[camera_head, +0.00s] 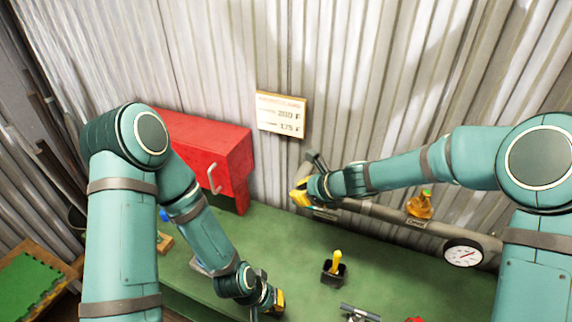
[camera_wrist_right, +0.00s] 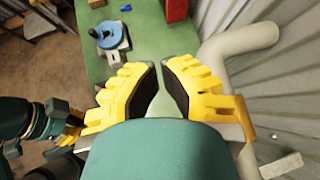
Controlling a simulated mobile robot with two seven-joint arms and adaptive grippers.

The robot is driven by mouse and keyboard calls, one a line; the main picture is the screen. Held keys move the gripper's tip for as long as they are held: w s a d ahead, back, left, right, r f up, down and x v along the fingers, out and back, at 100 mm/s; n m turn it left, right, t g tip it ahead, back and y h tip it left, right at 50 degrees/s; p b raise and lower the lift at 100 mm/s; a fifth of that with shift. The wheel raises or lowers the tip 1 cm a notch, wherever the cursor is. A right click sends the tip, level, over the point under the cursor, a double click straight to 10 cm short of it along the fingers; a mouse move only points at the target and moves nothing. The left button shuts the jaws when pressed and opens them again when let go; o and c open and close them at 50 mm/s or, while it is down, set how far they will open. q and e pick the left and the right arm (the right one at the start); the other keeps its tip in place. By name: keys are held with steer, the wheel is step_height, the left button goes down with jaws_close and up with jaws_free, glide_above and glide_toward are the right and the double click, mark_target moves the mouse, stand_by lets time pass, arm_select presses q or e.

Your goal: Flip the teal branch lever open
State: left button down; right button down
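My right gripper (camera_head: 300,197) is beside the wall pipe (camera_head: 375,211), left of the brass valve.
The green bench (camera_head: 300,255) carries a black holder with a yellow handle (camera_head: 334,268). A brass valve (camera_head: 420,206) and gauge (camera_head: 463,253) sit along the pipe. A red box (camera_head: 205,150) is on the left. A blue round part (camera_wrist_right: 109,35) shows in the wrist view.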

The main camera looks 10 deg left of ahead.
steer(key=s+a+r, duration=0.1)
steer(key=a+r, duration=0.2)
steer(key=r, duration=0.5)
stand_by(0.4)
